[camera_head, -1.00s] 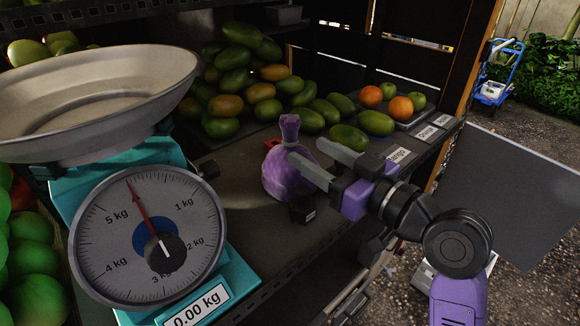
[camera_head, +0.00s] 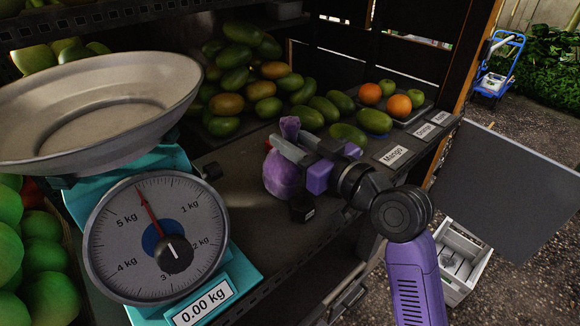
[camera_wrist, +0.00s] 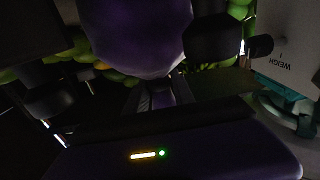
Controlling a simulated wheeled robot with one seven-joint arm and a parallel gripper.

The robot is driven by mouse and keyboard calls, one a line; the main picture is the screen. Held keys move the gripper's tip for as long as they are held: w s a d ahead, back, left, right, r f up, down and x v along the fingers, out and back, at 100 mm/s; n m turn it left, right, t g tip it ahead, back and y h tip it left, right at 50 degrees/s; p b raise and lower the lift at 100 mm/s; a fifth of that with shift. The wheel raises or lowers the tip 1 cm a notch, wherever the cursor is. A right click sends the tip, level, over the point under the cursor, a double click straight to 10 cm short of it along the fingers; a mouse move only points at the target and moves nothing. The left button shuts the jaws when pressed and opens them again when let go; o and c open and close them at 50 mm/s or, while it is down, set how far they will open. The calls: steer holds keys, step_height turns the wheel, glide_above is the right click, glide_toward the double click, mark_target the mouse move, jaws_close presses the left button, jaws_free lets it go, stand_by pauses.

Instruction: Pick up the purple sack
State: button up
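The purple sack (camera_head: 284,176) stands upright on the dark shelf, its tied neck pointing up. My gripper (camera_head: 291,142) is at the upper part of the sack in the head view, its grey fingers apart and next to the neck. In the wrist view the sack (camera_wrist: 135,35) is a large dark purple shape at the top, between the two dark fingers. A gap shows between the sack and the left finger. Whether the right finger touches it is too dark to tell. The fingers hide part of the sack's right side.
A teal scale (camera_head: 205,300) reading 0.00 kg, with a metal pan (camera_head: 105,95), stands at the left. Mangoes (camera_head: 240,80) are piled behind the sack. Oranges (camera_head: 398,104) and green apples lie at the right. A small black block (camera_head: 302,209) sits in front of the sack.

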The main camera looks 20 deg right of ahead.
jaws_close()
steer(key=shift+r, duration=0.1)
stand_by(1.0)
